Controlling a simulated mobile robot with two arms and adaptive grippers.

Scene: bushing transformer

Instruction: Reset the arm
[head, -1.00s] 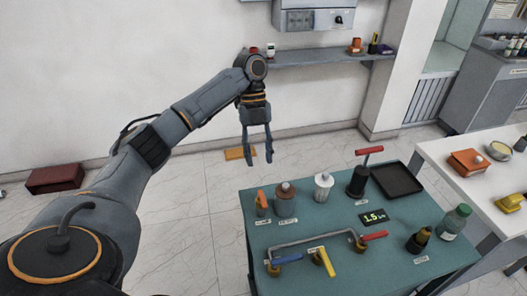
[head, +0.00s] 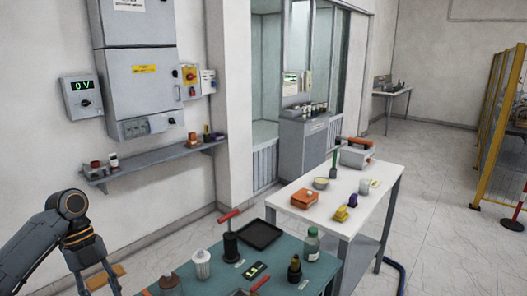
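My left arm (head: 35,235) comes in from the lower left. Its gripper (head: 97,284) hangs downward at the bottom left, left of the teal table (head: 185,275). My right arm and gripper are not in view.
The teal table holds a white canister (head: 202,264), a red-handled pump (head: 230,240), a black tray (head: 261,235) and a green bottle (head: 312,243). A white table (head: 335,222) stands behind it. A wall shelf (head: 150,163) is above my gripper. Open floor (head: 440,220) lies right.

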